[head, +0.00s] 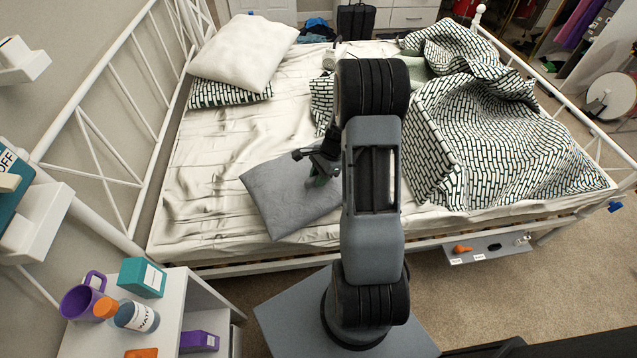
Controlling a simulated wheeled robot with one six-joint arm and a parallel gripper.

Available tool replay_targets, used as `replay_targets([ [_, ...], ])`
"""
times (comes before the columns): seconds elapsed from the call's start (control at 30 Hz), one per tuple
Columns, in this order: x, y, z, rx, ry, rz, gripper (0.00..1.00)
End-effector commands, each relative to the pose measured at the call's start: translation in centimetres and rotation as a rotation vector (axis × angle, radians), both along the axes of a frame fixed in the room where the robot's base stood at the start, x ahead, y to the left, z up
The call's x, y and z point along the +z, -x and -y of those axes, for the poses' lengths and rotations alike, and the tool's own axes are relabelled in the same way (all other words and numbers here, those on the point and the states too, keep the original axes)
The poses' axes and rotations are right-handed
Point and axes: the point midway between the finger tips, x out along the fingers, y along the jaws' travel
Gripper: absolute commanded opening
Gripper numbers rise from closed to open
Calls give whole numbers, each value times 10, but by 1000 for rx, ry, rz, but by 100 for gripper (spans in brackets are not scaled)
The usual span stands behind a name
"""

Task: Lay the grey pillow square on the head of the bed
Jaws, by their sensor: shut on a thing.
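The grey pillow (277,196) is at the near side of the bed, left of my arm, turned at an angle to the bed's edges. My gripper (318,180) is at the pillow's upper right part and is shut on it. The arm hides the pillow's right end, and I cannot tell whether the pillow rests on the sheet or is slightly raised. The bed (205,160) has a white crumpled sheet. Its head end is at the left, by the white metal headboard (100,130).
A white pillow (243,50) lies on a patterned pillow (225,94) at the head's far side. The near head area is bare sheet. A patterned blanket (490,130) is bunched at right. A nightstand (155,315) holds a purple mug (80,298), bottle (138,316) and teal box (141,277).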

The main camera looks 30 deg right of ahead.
Motion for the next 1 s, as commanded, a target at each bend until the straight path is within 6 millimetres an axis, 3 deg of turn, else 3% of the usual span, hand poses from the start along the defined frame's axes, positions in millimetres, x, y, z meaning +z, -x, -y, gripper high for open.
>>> replay_targets([
  [0.17, -8, -6, 2, 0, -1, 0, 0],
  [0.4, -36, -5, 2, 1, 0, 0, 0],
  [0.8, -41, -6, 2, 1, 1, 1, 0],
  [0.83, -41, -5, 2, 1, 0, 0, 26],
  [1.0, -40, -5, 1, 0, 0, -1, 42],
])
